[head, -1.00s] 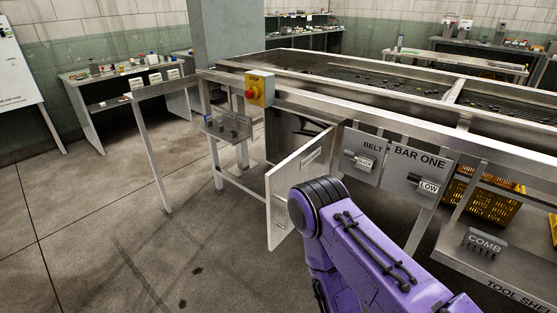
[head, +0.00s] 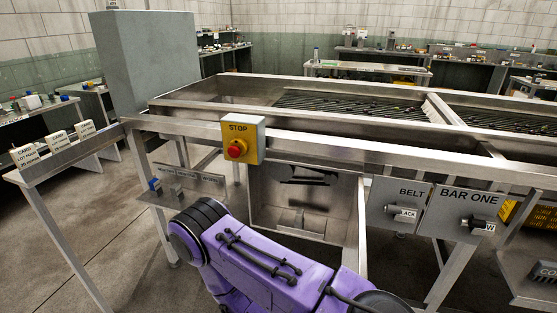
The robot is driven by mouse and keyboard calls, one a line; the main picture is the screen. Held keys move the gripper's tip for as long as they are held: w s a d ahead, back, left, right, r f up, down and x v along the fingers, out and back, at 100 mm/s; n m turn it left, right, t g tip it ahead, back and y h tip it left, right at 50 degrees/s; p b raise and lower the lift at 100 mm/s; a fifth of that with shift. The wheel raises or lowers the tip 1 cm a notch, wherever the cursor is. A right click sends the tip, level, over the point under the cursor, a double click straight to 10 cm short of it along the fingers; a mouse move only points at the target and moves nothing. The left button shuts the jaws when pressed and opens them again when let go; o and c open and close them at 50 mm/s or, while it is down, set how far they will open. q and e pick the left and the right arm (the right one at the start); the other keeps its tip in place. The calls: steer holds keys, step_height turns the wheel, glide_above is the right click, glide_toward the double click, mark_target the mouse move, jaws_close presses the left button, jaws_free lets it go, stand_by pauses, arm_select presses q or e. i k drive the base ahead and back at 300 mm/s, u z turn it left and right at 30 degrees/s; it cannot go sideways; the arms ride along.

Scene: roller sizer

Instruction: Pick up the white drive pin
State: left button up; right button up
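I cannot make out a white drive pin for certain. A small metal shelf (head: 205,182) left of the open compartment carries labels too small to read and a small blue piece (head: 154,184). The open compartment (head: 300,205) under the machine frame has a dark slot at its top and a small fitting low inside. My purple arm reaches across the bottom of the head view, in front of the compartment's lower part. Neither gripper shows.
A yellow box with a red stop button (head: 236,149) is on the front rail. The compartment's door (head: 363,225) stands open, nearly edge-on. Panels marked BELT (head: 398,205) and BAR ONE (head: 468,212) are at the right. A card table (head: 60,155) stands left. Floor is clear at lower left.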

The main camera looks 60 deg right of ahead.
mark_target(299, 215)
steer(key=z, duration=0.4)
steer(key=i, duration=1.1)
steer(key=z, duration=1.25)
steer(key=i, duration=0.7)
steer(key=z, duration=0.4)
